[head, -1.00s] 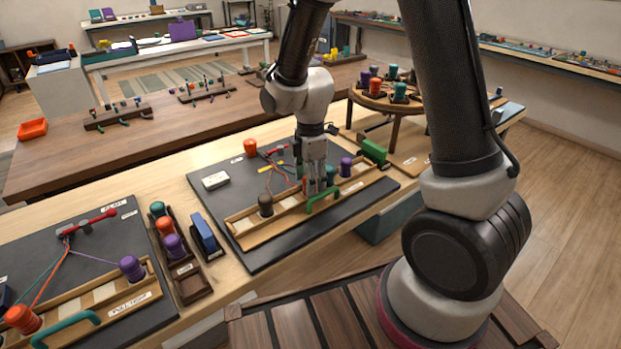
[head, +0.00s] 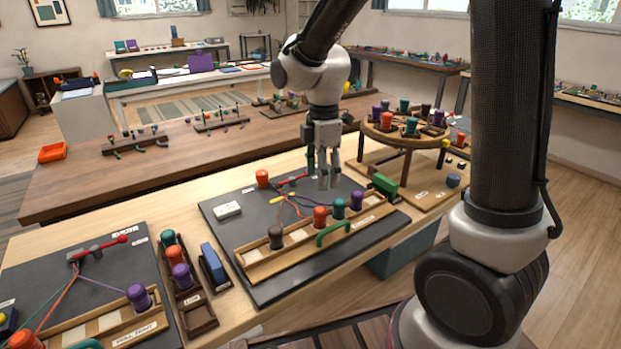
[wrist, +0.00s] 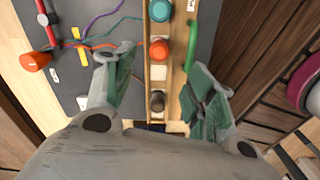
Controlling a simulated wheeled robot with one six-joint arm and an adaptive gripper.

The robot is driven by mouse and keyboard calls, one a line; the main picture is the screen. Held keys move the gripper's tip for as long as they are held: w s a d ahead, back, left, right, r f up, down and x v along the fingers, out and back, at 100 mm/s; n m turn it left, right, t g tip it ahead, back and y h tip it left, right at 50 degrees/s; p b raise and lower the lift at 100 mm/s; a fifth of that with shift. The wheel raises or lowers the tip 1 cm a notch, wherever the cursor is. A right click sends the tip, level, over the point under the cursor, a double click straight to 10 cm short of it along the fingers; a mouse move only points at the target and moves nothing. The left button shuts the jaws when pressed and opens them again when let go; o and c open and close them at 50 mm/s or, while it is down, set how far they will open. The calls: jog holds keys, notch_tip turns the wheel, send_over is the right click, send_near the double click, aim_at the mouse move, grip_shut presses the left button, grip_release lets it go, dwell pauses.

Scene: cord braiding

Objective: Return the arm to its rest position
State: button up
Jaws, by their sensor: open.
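My gripper (head: 325,183) hangs over the middle braiding board (head: 268,279), above its row of spools. Its jaws are open and empty, with both fingers apart in the wrist view (wrist: 160,100). Below it in the wooden rail stand a dark brown spool (head: 276,238), an orange spool (head: 320,217), a teal spool (head: 339,209) and a purple spool (head: 356,201). In the wrist view, the orange spool (wrist: 159,49) and the brown spool (wrist: 157,101) show between the fingers, clear of them.
A green handle (head: 333,234) is fixed at the rail's front. A round spool stand (head: 406,137) rises to the right of my gripper. A spool rack (head: 190,285) and a second board (head: 60,262) lie to the left. The air above the boards looks free.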

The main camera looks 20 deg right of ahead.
jog(key=s+d+r+m+t, duration=0.2)
jog(key=s+d+r+m, duration=0.4)
jog(key=s+m, duration=0.3)
jog(key=s+d+r+m+t, duration=0.2)
jog(key=s+d+r+m, duration=0.4)
jog(key=s+d+m, duration=0.2)
jog(key=shift+s+d+r+m, duration=0.3)
jog(key=shift+s+m, duration=0.5)
jog(key=shift+s, duration=0.2)
